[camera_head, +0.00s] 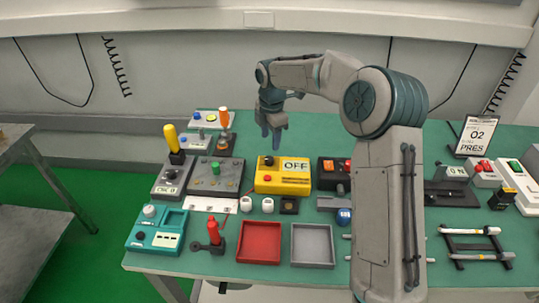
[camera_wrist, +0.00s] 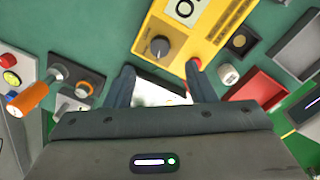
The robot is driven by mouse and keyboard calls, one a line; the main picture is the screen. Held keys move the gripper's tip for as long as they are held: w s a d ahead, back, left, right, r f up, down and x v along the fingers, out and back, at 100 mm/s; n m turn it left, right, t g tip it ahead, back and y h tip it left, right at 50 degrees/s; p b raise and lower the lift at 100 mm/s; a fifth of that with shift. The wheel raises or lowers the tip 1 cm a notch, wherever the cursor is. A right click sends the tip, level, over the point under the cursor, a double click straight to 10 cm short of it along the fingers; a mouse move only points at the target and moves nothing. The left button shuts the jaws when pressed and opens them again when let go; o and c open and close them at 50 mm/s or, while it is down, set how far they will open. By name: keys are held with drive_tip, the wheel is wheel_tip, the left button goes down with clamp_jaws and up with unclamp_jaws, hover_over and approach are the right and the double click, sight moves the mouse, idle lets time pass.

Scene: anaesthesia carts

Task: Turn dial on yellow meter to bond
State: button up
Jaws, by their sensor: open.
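The yellow meter (camera_head: 283,184) sits on the green table near the middle in the head view. Its display reads OFF, and it has a dark dial at its upper left and a red button below that. In the wrist view the yellow meter (camera_wrist: 205,22) is at the top, with its dark grey dial (camera_wrist: 159,46) and part of the display showing. My gripper (camera_head: 272,135) hangs above the table just behind the meter, pointing down. In the wrist view its two fingers (camera_wrist: 160,85) are spread apart and empty, with the dial beyond them and not between them.
A grey-green panel (camera_head: 214,188) is left of the meter, a black box with red buttons (camera_head: 334,172) right. A red tray (camera_head: 259,258) and grey tray (camera_head: 312,260) lie in front. An orange-handled device (camera_wrist: 28,98) shows left in the wrist view. A sign (camera_head: 476,136) stands at right.

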sight(270, 159)
wheel_tip(270, 159, down, 8)
drive_tip(key=shift+w+a+f+p, duration=0.15)
drive_tip(key=shift+f+p, duration=0.1)
drive_tip(key=shift+p, duration=0.2)
drive_tip(key=c, duration=1)
